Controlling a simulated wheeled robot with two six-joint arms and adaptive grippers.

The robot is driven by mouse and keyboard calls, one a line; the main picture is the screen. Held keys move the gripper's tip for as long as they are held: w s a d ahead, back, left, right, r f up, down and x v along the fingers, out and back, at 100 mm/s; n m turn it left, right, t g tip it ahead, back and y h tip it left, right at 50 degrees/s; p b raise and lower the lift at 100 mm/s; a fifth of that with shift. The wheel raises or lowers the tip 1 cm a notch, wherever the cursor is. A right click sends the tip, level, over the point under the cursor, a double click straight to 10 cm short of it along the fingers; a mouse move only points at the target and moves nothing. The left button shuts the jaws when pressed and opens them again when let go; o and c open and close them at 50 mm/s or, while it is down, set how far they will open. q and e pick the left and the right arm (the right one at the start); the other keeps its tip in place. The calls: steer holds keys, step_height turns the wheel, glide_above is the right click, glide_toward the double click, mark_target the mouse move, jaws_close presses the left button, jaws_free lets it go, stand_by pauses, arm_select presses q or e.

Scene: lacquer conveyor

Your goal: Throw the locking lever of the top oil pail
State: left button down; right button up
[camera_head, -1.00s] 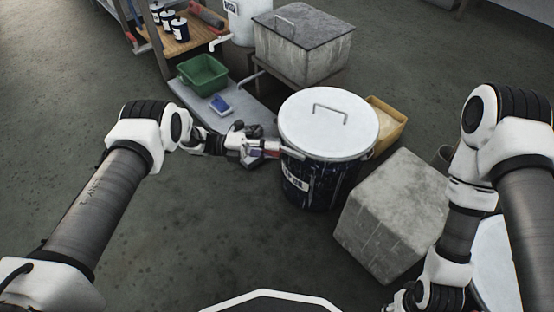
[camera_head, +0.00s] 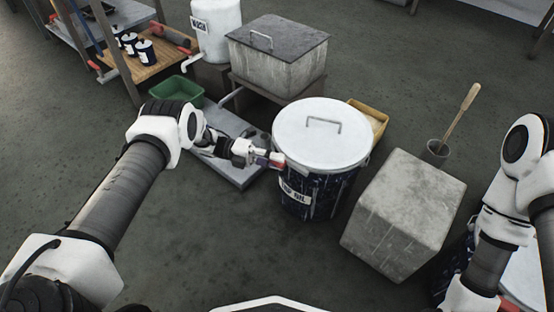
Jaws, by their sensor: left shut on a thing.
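The top oil pail (camera_head: 313,190) is dark blue with a white lid (camera_head: 322,138), and a wire handle stands on the lid. Its white label is partly readable, ending in "OIL". My left gripper (camera_head: 272,160) is at the left side of the pail's rim, shut on the locking lever (camera_head: 279,157). Only a small reddish bit of the lever shows between and beside the fingers. My right arm comes in at the right edge, and its gripper is out of the picture.
A grey block (camera_head: 402,215) stands close right of the pail, with a yellow tray (camera_head: 377,116) behind it. A pot with a stick (camera_head: 438,147) is behind the block. A green bin (camera_head: 176,92) and a lidded grey tank (camera_head: 277,65) are farther back. Open floor lies in front.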

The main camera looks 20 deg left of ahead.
arm_select(q)
steer(key=shift+d, duration=0.1)
steer(key=c, duration=1)
jaws_free()
steer(key=a, duration=1.2)
steer(key=shift+w, duration=0.1)
